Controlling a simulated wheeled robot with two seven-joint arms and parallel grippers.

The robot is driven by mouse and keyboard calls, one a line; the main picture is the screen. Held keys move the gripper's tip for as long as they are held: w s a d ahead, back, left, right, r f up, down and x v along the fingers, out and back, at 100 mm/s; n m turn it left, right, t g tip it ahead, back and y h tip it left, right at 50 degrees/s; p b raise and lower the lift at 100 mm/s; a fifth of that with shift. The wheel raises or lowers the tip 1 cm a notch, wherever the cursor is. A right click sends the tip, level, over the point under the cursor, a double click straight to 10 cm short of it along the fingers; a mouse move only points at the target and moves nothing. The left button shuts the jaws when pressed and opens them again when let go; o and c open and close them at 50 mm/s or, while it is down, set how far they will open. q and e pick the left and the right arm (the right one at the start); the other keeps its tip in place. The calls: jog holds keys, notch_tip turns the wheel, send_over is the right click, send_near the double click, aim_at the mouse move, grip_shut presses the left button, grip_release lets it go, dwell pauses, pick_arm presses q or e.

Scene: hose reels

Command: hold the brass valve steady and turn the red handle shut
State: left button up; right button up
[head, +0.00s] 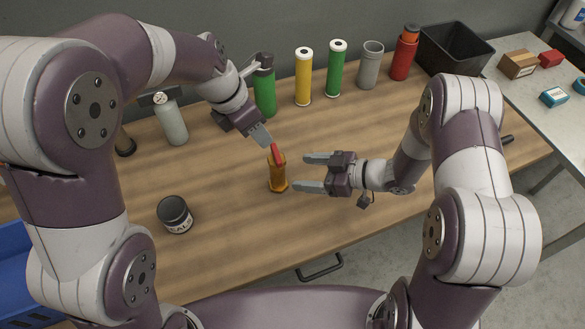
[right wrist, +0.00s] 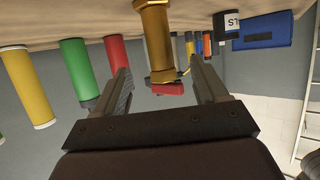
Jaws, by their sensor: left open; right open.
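The brass valve (head: 277,181) stands upright on the wooden table, with its red handle (head: 276,153) at the top. In the right wrist view the brass valve (right wrist: 156,40) appears upside down, with the red handle (right wrist: 167,89) below it. My left gripper (head: 262,136) is above and just behind the handle, pointing down at it; its fingers overlap in view, and contact cannot be told. My right gripper (head: 306,172) is open and empty, to the right of the valve. Its fingers point left, and the valve shows between them in the right wrist view.
Several cylinders line the back, including a yellow one (head: 303,80), a grey one (head: 370,66) and a red one (head: 404,55). A black bin (head: 455,52) stands at the back right. A dark labelled can (head: 175,214) stands front left. The table front is mostly clear.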

aim_at(276, 152)
jog(key=x, duration=1)
jog(key=shift+a+f, duration=0.1)
jog(key=shift+f, duration=0.05)
jog(key=c, duration=1.2)
pick_arm(q)
jog(key=o, duration=0.3)
pick_arm(e)
jog(key=shift+c, duration=0.6)
pick_arm(q)
jog(key=o, duration=0.5)
jog(key=shift+w+a+r+m, duration=0.15)
jog(key=shift+a+r+m, duration=0.1)
jog(key=shift+r+m, duration=0.05)
jog(key=shift+o, duration=0.6)
jog(key=shift+w+a+r+m+g+h, duration=0.15)
jog(key=shift+a+r+m+g, duration=0.15)
jog(key=shift+m, duration=0.25)
jog(key=shift+w+a+r+m+g+h, duration=0.15)
jog(key=shift+r+m, duration=0.2)
jog(key=shift+m, duration=0.2)
jog(key=x, duration=1.1)
jog(key=shift+d+f, duration=0.25)
jog(key=shift+f, duration=0.1)
jog(key=shift+m, duration=0.3)
jog(key=c, duration=1.1)
